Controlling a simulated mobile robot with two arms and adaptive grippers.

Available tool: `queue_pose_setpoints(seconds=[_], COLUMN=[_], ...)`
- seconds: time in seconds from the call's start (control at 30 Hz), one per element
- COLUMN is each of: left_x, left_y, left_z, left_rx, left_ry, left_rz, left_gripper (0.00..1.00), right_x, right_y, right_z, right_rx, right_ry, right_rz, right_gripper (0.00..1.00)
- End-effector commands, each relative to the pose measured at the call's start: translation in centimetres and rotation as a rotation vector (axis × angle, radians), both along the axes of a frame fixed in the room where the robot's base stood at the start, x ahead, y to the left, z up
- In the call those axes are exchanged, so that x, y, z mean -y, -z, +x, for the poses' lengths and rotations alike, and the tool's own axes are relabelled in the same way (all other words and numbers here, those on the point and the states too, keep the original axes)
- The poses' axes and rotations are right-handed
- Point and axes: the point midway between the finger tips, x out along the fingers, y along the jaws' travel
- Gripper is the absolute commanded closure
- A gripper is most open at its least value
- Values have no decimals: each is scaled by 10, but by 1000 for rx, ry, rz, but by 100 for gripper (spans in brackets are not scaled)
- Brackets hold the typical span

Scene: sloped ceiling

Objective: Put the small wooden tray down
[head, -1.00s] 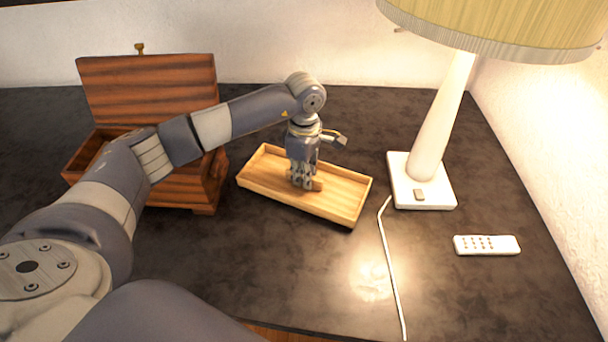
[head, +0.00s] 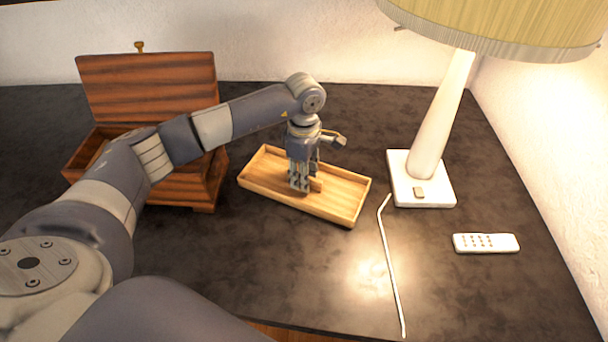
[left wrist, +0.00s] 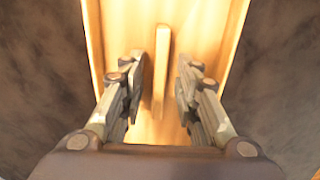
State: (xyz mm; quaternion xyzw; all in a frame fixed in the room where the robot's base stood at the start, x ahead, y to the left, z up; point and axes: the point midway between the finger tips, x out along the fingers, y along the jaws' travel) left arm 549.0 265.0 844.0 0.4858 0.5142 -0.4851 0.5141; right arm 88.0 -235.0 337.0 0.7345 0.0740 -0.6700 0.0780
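The small wooden tray (head: 342,194) is a shallow, light-wood rectangle lying at an angle on the dark tabletop. It also fills the middle of the left wrist view (left wrist: 205,30). A thin upright wooden grip (left wrist: 161,65) stands in its middle. My left gripper (head: 303,184) points down into the tray. In the left wrist view my left gripper (left wrist: 160,92) is open, with one finger on each side of the grip and a visible gap to both. My right gripper is in neither view.
An open striped wooden chest (head: 150,85) stands left of the tray, partly behind my arm. A white remote (head: 486,243) lies at the right. The front tabletop is mostly clear.

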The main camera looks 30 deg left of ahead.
Motion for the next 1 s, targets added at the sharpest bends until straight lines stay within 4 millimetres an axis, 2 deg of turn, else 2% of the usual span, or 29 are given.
queue_pose_setpoints(seconds=[0.3, 0.5, 0.7, 1.0], left_x=[0, 0, 0, 0], left_y=[-66, -101, -116, -118], left_z=[2, 1, 0, 0], left_rx=[10, 5, 2, 2], left_ry=[0, 1, 0, 0], left_rz=[0, -1, -1, -1], left_gripper=[70, 70, 70, 70], right_x=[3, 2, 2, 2], right_y=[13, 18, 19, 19], right_z=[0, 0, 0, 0], right_rx=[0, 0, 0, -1], right_ry=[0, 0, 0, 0], right_rz=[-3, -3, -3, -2], right_gripper=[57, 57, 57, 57])
